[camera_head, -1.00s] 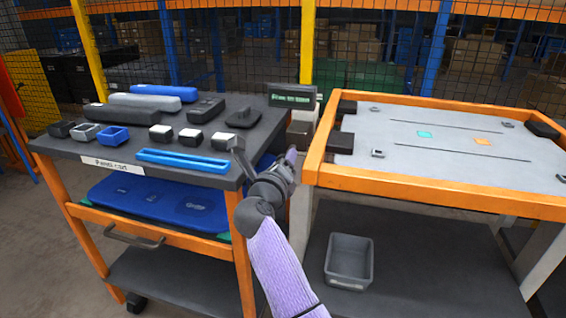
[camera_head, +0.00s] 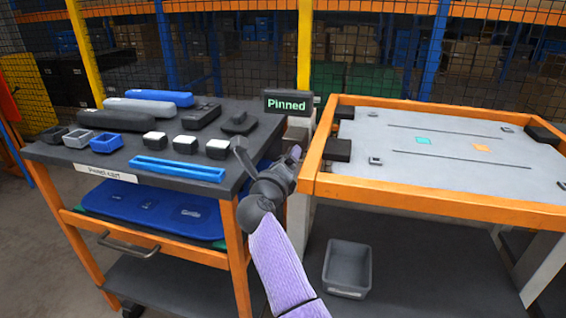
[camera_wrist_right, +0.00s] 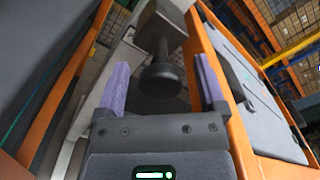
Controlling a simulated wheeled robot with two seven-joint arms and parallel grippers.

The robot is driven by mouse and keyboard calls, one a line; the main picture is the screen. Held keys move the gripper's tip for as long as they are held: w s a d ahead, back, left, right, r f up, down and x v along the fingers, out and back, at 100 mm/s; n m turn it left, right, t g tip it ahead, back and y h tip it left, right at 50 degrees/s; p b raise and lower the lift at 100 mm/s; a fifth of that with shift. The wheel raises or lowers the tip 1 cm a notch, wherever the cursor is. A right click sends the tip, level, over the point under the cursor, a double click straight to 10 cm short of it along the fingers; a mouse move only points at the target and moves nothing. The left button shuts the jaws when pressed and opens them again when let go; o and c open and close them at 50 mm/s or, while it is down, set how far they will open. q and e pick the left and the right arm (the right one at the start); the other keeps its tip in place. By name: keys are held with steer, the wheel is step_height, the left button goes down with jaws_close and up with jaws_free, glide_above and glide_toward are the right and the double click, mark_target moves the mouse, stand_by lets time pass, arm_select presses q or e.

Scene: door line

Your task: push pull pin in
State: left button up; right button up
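The pull pin (camera_wrist_right: 160,80) is a black round knob on a short dark stem. In the right wrist view the stem runs into a dark block (camera_wrist_right: 160,32) on a pale post. My right gripper (camera_wrist_right: 163,76) has its two purple fingers apart, one on each side of the knob, with gaps visible. In the head view my right gripper (camera_head: 292,158) is in the gap between the cart and the table, and it hides the knob. A display (camera_head: 288,104) above the post reads "Pinned" in green. My left gripper is not in view.
The dark-topped orange cart (camera_head: 240,215) on the left carries several bins, blocks and a blue rail (camera_head: 178,168). The orange-framed table (camera_head: 430,200) is close on the right. A grey bin (camera_head: 347,268) sits on its lower shelf.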

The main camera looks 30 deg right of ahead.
steer(key=shift+s+a, duration=0.15)
steer(key=shift+a, duration=0.05)
steer(key=p+v, duration=0.3)
steer(key=v, duration=0.6)
steer(key=shift+s+a, duration=0.15)
steer(key=shift+s, duration=0.05)
